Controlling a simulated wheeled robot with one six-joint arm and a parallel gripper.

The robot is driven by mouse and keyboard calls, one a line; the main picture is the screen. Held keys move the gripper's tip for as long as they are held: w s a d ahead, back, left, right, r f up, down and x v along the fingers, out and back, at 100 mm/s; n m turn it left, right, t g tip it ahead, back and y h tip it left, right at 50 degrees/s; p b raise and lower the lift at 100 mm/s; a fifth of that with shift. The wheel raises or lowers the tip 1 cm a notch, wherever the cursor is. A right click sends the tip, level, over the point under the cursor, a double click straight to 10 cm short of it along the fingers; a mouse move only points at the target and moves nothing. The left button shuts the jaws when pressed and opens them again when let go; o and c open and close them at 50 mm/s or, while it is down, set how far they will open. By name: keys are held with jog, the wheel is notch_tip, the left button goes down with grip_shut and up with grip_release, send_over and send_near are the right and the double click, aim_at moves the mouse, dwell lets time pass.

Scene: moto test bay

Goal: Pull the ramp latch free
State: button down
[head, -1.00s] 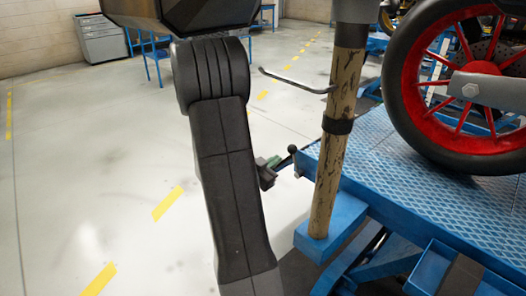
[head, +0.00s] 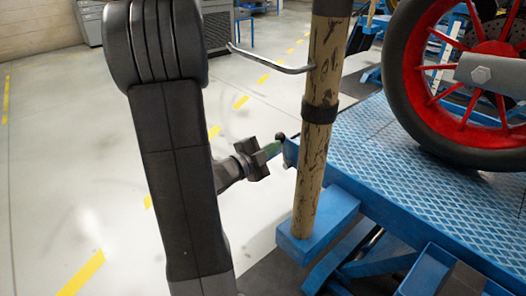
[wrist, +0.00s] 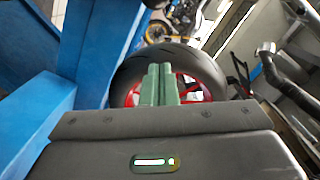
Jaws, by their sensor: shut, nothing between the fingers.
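A small dark ball-ended knob (head: 280,137) sits at the near left corner of the blue lift platform (head: 375,150) in the head view. It looks like the ramp latch, though I cannot be sure. My gripper (head: 274,149) has green fingers pointing toward that corner, just below the knob. Whether they touch it I cannot tell. In the wrist view the green fingers of my gripper (wrist: 158,84) are together and empty, in front of the motorcycle wheel (wrist: 125,80). I cannot make out the latch in the wrist view.
A worn post (head: 315,130) with a black band stands right of my gripper on a blue block (head: 318,228). A bent metal rod (head: 270,62) sticks out left from it. A red-rimmed wheel (head: 400,90) stands on the platform. Floor on the left is clear.

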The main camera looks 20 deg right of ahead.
jog(key=w+d+f, duration=0.2)
jog(key=w+d, duration=0.2)
jog(key=w, duration=0.1)
jog(key=shift+w+d+f+b, duration=0.15)
jog(key=shift+w+b, duration=0.15)
jog(key=shift+b, duration=0.15)
jog(key=shift+w, duration=0.1)
